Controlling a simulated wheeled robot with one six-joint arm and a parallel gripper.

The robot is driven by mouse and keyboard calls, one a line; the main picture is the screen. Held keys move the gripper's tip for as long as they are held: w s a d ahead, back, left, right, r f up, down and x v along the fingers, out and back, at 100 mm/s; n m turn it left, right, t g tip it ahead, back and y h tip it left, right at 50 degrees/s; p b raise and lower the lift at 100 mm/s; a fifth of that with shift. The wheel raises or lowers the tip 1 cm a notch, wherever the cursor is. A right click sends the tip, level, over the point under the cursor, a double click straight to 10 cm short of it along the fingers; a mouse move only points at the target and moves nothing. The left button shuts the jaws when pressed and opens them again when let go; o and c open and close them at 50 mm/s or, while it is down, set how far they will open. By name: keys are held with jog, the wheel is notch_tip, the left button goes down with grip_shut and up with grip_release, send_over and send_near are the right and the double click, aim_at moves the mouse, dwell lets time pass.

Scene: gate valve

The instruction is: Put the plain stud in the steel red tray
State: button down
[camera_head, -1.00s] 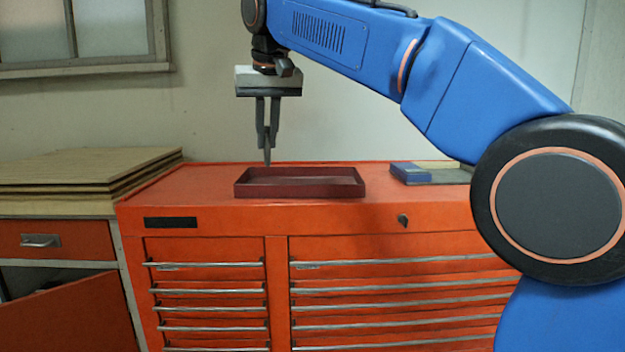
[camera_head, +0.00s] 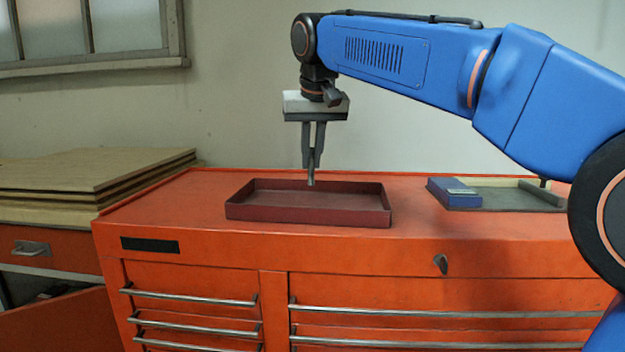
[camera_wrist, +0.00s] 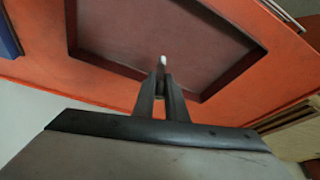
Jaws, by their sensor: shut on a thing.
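The steel red tray (camera_head: 345,215) is a shallow dark-red rectangular box on top of the orange tool cabinet. It also shows in the wrist view (camera_wrist: 110,30), beyond my fingertips. In the wrist view the stud (camera_wrist: 163,62) shows as a small pale tip between the fingers. The stud's upper part is hidden by the fingers. The tray's visible floor looks empty.
The orange cabinet top (camera_head: 410,225) is clear around the tray. Stacked wooden boards (camera_head: 90,175) lie at the left. A window (camera_head: 90,30) is in the wall behind.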

aim_at(311, 172)
jog(key=shift+f, duration=2.35)
jog(key=shift+f, duration=0.1)
jog(key=c, duration=1.8)
grip_release()
jog(key=v, duration=1.2)
jog(key=shift+s, duration=0.15)
